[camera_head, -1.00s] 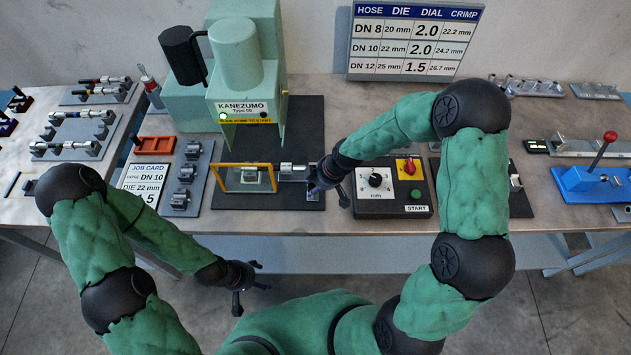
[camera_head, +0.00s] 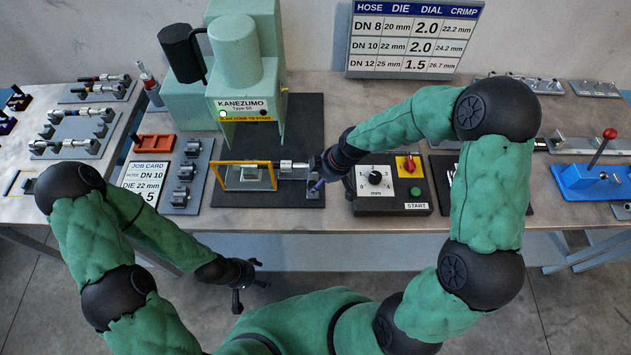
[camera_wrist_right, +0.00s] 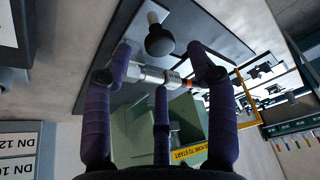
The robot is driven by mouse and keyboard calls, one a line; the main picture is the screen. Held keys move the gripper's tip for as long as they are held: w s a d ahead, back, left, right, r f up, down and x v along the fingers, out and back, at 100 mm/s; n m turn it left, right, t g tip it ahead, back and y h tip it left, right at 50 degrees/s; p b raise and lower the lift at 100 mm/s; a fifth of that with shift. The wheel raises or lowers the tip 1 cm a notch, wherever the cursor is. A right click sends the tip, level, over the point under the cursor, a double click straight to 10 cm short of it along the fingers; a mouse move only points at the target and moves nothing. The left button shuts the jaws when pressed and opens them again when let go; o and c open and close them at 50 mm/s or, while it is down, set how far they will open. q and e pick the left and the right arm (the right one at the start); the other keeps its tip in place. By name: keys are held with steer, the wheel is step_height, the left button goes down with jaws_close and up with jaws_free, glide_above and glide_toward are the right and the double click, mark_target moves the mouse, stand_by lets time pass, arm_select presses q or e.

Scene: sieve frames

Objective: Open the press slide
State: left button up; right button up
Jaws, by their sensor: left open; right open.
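The green press (camera_head: 240,60), labelled KANEZUMO, stands on a dark base plate (camera_head: 285,112) with a yellow guard frame (camera_head: 222,178) low at its front. A silver cylindrical fitting (camera_head: 292,166) lies at the guard's right end. My right gripper (camera_head: 318,180) is open just right of that fitting. In the right wrist view its purple fingers (camera_wrist_right: 160,72) spread around a metal rod (camera_wrist_right: 152,74) with a red ring; contact cannot be told. A dark round knob (camera_wrist_right: 160,42) shows just beyond the fingers. My left gripper (camera_head: 246,283) is open and empty, in front of the table.
The control box (camera_head: 392,208) with dial and START button sits right of my right gripper. The job card (camera_head: 145,180) and die rack (camera_head: 186,175) are left of the press. A blue lever device (camera_head: 595,182) stands far right. Bare table lies along the front edge.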

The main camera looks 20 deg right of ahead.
steer(key=v, duration=0.8)
steer(key=shift+a+f, duration=0.1)
